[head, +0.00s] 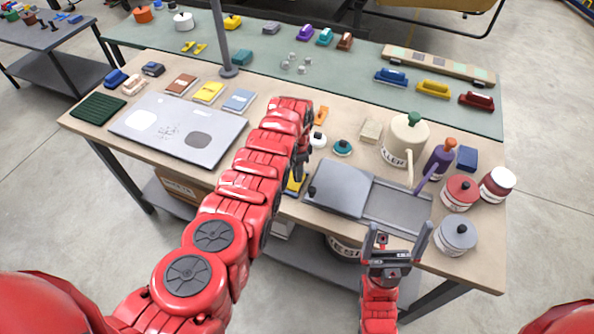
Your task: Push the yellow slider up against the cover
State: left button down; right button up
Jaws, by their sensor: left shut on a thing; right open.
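A small yellow piece (294,184), which I take as the yellow slider, shows partly at the near edge of the wooden table. My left gripper (299,177) points down over it and is shut on it; the arm and fingers hide most of the piece. The grey cover (341,188), a flat plate with a black knob at its left, lies just right of the slider. Whether the two touch is hard to tell. A grey recessed tray (397,206) shows beside the cover. My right gripper (396,243) is open and empty, fingers apart, at the tray's near edge.
A white board (178,128) lies at left. Small lidded pots (342,148) stand behind the cover.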

dwell(0.4)
pick_arm(q)
jog(key=shift+w+a+f+b, duration=0.1)
jog(key=shift+w+a+b, duration=0.1)
jog(key=shift+a+b, duration=0.25)
jog(key=shift+w+a+f+b, duration=0.1)
jog(key=shift+w+a+b, duration=0.1)
jog(key=shift+a+b, duration=0.25)
jog(key=shift+a+r, duration=0.25)
jog(key=shift+a, duration=0.15)
jog(key=c, duration=0.6)
grip_release()
jog(key=shift+w+r, duration=0.1)
